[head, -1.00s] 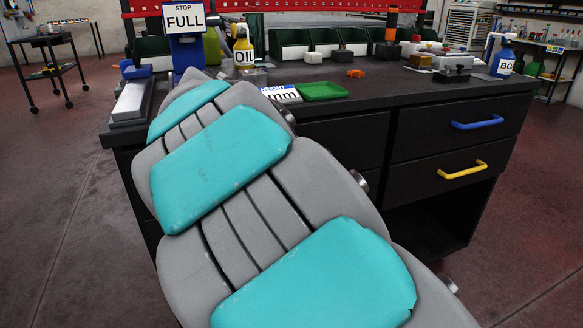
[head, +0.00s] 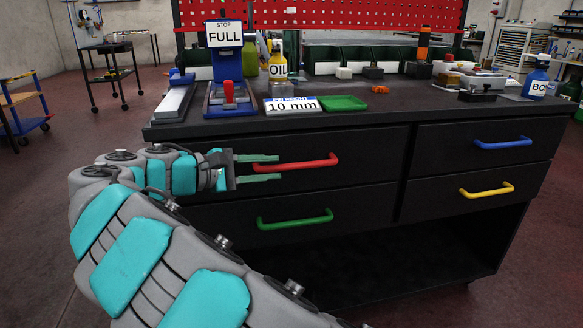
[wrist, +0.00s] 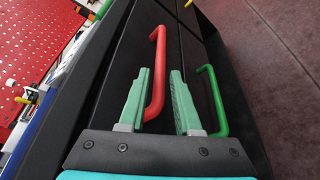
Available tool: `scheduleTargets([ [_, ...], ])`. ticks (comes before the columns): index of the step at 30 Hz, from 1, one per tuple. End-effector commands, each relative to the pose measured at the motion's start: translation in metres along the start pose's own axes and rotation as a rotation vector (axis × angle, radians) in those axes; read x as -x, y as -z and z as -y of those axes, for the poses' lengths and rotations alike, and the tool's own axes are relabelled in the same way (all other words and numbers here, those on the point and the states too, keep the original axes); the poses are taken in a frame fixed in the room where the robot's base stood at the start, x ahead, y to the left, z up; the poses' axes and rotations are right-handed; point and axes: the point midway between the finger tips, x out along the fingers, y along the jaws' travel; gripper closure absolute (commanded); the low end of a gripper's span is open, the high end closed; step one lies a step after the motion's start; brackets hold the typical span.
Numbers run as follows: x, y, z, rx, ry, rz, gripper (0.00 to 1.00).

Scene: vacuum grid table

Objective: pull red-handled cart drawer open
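The red handle (head: 310,163) is on the upper left drawer (head: 365,153) of the black cart, and that drawer looks shut, flush with the front. My gripper (head: 280,167) is open at the handle's left part, one green finger above it and one below. In the wrist view my gripper (wrist: 162,73) shows the red handle (wrist: 157,80) between its fingers, close to the left finger, with a clear gap to the right finger. I cannot tell whether the left finger touches the handle.
A green handle (head: 295,220) sits on the drawer below. Blue (head: 502,143) and yellow (head: 487,190) handles are on the right drawers. Floor in front is open.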

Motion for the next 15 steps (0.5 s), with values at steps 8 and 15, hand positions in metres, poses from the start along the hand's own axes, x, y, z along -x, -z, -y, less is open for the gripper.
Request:
scheduleTargets([
  [8,-0.043,-0.001,0.000,0.001,0.000,0.001,0.68],
  [15,-0.058,-0.001,0.001,0.001,0.001,0.000,0.68],
])
